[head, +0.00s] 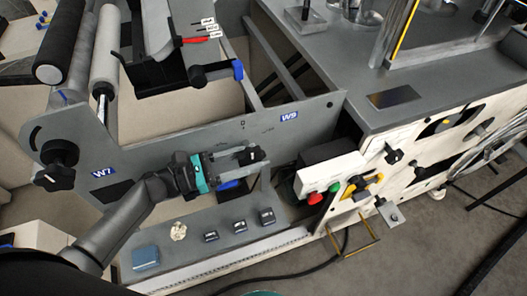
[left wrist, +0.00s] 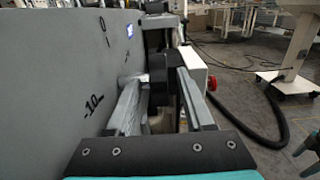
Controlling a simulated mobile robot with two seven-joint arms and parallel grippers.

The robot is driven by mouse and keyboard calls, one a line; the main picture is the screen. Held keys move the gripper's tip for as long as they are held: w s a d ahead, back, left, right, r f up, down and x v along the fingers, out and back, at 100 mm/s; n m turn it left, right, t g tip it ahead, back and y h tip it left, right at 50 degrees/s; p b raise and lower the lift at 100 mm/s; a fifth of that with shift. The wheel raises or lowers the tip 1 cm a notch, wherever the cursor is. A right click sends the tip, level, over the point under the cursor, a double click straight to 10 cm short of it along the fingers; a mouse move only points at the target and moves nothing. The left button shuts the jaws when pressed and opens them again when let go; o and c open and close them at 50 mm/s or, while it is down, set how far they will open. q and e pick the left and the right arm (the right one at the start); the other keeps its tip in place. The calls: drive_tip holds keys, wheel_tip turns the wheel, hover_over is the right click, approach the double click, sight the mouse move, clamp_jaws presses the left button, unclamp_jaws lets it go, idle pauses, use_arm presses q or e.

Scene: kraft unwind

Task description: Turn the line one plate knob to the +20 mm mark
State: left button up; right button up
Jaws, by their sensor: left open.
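My left gripper (head: 252,165) has a teal band and reaches in from the left along the grey side plate. Its fingers are open and apart, and in the left wrist view the gripper (left wrist: 160,95) shows a dark knob (left wrist: 158,75) between or just beyond the fingertips. I cannot tell whether a finger touches it. In the head view the dark knob (head: 258,154) is partly hidden by the fingers. The plate's scale (left wrist: 93,103) shows a 0 and a -10 mark. The +20 mark is not readable. A teal piece at the right edge may be my right gripper (left wrist: 310,140).
Another black knob (head: 58,165) sits by the W7 label. A grey ledge (head: 195,235) with several small boxes lies below my arm. A cable lies on the floor.

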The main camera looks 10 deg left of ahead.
sight(263, 154)
use_arm(q)
drive_tip(key=shift+x, duration=2)
drive_tip(key=shift+c, duration=0.4)
clamp_jaws()
